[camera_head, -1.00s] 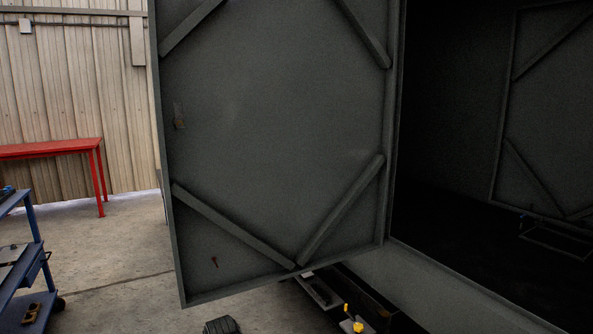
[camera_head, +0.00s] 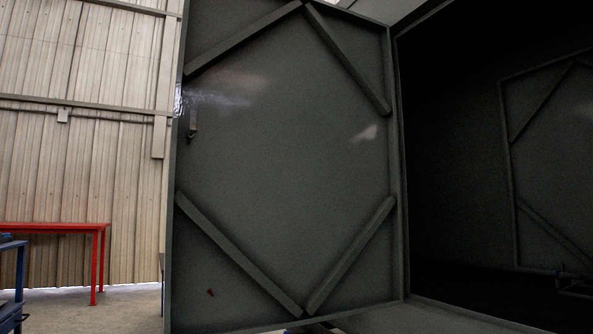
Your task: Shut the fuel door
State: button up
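A large dark grey metal door (camera_head: 285,170) stands open in the middle of the head view, its inner face towards me. Diagonal bars brace its corners, and a small latch piece (camera_head: 193,124) sits near its left edge. Its right edge meets the frame (camera_head: 398,170) of a dark enclosure opening (camera_head: 455,150). Whether this door is the fuel door cannot be told. My gripper is not in view.
Inside the opening a second braced panel (camera_head: 550,160) shows at the right. A red table (camera_head: 60,228) and part of a blue cart (camera_head: 18,285) stand at the left before a corrugated wall (camera_head: 80,160). Some concrete floor (camera_head: 130,305) is clear there.

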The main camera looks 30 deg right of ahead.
aim_at(284, 208)
jog(key=u, duration=0.6)
jog(key=i, duration=3.55)
jog(key=z, duration=1.8)
